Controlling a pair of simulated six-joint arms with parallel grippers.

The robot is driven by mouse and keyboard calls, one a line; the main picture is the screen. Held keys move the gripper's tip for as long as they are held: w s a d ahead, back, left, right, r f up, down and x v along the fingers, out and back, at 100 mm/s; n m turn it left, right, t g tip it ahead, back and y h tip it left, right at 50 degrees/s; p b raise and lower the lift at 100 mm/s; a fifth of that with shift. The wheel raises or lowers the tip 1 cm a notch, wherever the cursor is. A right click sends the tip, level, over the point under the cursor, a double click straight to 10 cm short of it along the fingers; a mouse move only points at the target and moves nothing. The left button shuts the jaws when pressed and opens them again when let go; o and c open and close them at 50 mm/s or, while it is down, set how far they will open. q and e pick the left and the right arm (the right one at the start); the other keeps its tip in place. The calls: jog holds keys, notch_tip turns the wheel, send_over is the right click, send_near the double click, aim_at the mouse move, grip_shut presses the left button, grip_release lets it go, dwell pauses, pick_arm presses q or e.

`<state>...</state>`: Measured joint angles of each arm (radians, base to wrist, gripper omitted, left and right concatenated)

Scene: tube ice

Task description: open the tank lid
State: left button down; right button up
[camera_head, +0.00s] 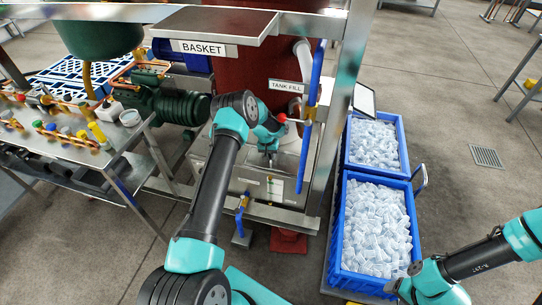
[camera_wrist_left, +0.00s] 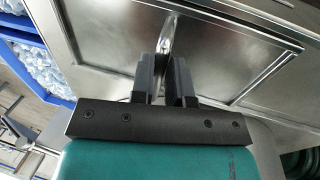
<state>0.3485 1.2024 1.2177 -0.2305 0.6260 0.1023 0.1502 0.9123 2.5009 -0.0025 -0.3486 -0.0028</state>
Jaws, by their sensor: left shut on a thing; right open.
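The metal tank (camera_head: 236,186) stands low in the middle of the head view, beneath the TANK FILL sign. My left gripper (camera_head: 268,152) reaches down to its top, and my arm covers part of it. In the left wrist view my left gripper (camera_wrist_left: 165,78) is shut on a thin metal handle (camera_wrist_left: 168,38). The handle stands on the flat metal lid (camera_wrist_left: 225,60), which has a raised edge. The lid looks flat in its place. My right arm shows at the lower right of the head view, but its gripper is out of frame.
Two blue crates (camera_head: 333,230) of ice tubes stand right of the tank. A blue lever (camera_head: 308,140) and a metal frame post (camera_head: 335,110) rise close beside my left gripper. A bench with valves (camera_head: 90,150) stands at the left. Open floor lies at the right.

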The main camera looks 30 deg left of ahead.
dwell(0.3)
pick_arm(q)
jog(key=s+a, duration=0.2)
jog(key=a, duration=0.6)
jog(key=s+a, duration=0.3)
jog(key=a, duration=0.6)
jog(key=s+a, duration=0.2)
jog(key=a, duration=0.6)
jog(key=shift+s+a, duration=0.15)
jog(key=shift+a, duration=0.1)
jog(key=c, duration=1.1)
grip_release()
jog(key=a+r, duration=0.1)
jog(key=r, duration=0.4)
jog(key=a+r, duration=0.1)
jog(key=r, duration=0.5)
jog(key=s+a+r, duration=0.1)
jog(key=r, duration=0.5)
jog(key=shift+a, duration=0.1)
